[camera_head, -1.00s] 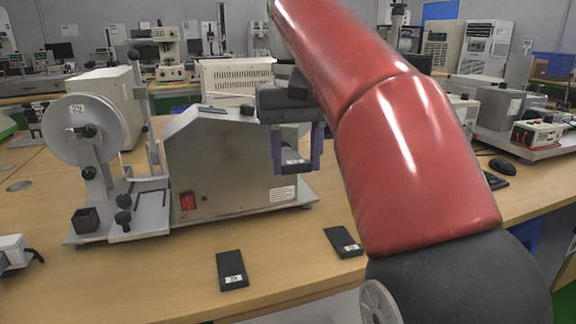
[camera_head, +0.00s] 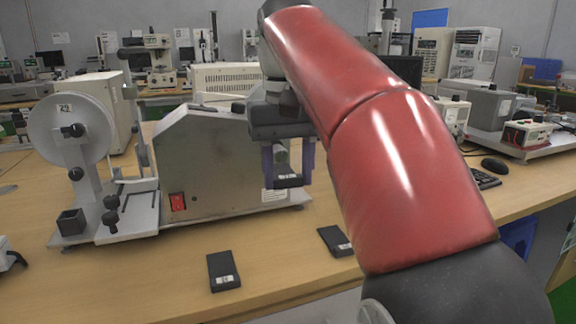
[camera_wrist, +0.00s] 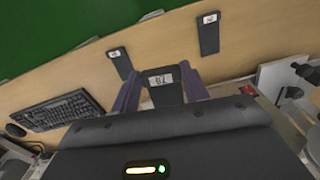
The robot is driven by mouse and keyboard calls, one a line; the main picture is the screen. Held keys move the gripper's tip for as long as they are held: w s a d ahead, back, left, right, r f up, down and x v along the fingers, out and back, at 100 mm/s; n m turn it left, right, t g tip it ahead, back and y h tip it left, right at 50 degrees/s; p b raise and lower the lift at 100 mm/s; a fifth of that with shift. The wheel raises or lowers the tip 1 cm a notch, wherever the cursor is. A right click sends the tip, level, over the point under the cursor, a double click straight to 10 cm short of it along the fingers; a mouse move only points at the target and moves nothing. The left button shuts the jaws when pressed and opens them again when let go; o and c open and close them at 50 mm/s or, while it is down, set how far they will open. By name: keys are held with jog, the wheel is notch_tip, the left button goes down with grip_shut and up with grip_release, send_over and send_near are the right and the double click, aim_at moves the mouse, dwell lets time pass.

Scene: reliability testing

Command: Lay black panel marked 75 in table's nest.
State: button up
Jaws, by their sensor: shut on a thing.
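My gripper (camera_head: 287,164) has two purple fingers shut on a black panel (camera_head: 289,182) with a white label. In the wrist view the held panel (camera_wrist: 164,91) sits between the fingers; its label looks like 75 or 78, too small to be sure. In the head view it hangs above the table, in front of the grey machine's side. Two other black panels lie flat on the table (camera_head: 150,288): one at front centre (camera_head: 223,268), one to its right (camera_head: 334,240). Their labels are too small to read. I cannot make out the nest.
A grey machine (camera_head: 215,160) with a white reel (camera_head: 68,128) and a red switch stands behind the panels. A keyboard (camera_head: 483,178) and mouse (camera_head: 494,165) lie at right.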

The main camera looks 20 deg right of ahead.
jog(key=shift+f+b, duration=4.75)
jog(key=shift+f, duration=2.05)
